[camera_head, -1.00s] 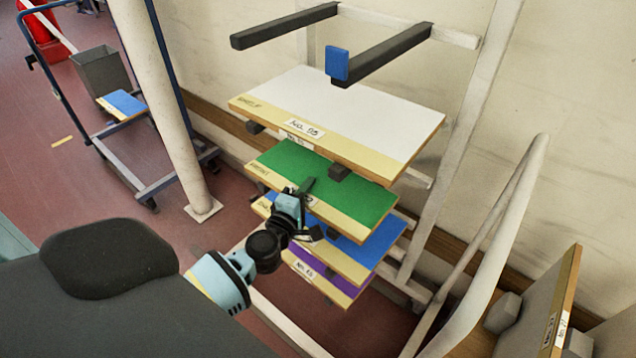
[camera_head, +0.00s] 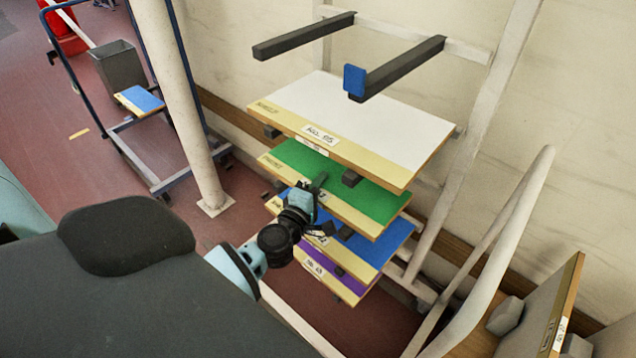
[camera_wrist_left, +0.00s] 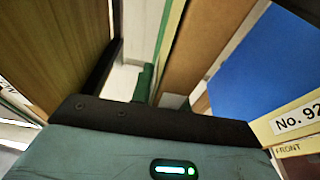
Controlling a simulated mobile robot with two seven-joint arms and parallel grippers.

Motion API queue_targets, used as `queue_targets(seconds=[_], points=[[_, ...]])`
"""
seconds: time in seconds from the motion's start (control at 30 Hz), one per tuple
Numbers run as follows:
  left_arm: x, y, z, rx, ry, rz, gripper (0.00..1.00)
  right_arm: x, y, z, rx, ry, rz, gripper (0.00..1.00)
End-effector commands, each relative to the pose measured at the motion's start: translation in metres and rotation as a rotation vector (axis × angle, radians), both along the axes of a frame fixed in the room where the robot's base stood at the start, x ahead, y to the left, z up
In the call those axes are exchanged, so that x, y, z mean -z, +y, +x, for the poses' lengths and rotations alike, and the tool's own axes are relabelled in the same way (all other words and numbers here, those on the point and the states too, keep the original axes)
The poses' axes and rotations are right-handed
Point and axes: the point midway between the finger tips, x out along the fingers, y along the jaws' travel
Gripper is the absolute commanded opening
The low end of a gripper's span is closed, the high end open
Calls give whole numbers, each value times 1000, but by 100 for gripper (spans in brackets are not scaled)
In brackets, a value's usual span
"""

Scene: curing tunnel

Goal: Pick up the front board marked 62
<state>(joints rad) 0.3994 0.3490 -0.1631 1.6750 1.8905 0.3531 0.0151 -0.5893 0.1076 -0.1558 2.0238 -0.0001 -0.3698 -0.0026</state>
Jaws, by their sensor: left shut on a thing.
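The green board (camera_head: 345,187) lies level in the rack, below the white board. A dark finger of my left gripper (camera_head: 316,186) rests on its top at the front edge. The gripper is shut on this board and covers most of its label; only a final 2 shows in the head view. In the left wrist view, a green strip (camera_wrist_left: 165,35) shows beyond the gripper body. The blue board (camera_head: 385,240) lies just below; its label in the left wrist view (camera_wrist_left: 298,118) reads No. 92, with FRONT beside it. My right gripper is not in view.
The white board (camera_head: 365,120), No. 95, lies close above the green one. A purple board (camera_head: 345,281) lies lowest. Empty dark rack arms (camera_head: 400,68) stick out at the top. A white post (camera_head: 175,100) stands left; leaning boards (camera_head: 565,305) stand at right.

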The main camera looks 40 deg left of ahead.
Motion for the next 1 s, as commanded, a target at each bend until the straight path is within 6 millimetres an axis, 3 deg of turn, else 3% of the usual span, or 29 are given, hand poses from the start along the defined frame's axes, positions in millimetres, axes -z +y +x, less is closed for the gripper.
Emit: queue_targets(seconds=[0.3, 0.5, 0.7, 1.0], points=[[-3, -45, -67, 1, 6, -5, 0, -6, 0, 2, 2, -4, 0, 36], [-6, -67, -99, 0, 6, -4, 0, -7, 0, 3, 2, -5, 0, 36], [-9, -79, -116, 1, 5, -3, 0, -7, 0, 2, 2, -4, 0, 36], [-10, -82, -121, 0, 5, -2, 0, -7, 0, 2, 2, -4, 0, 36]])
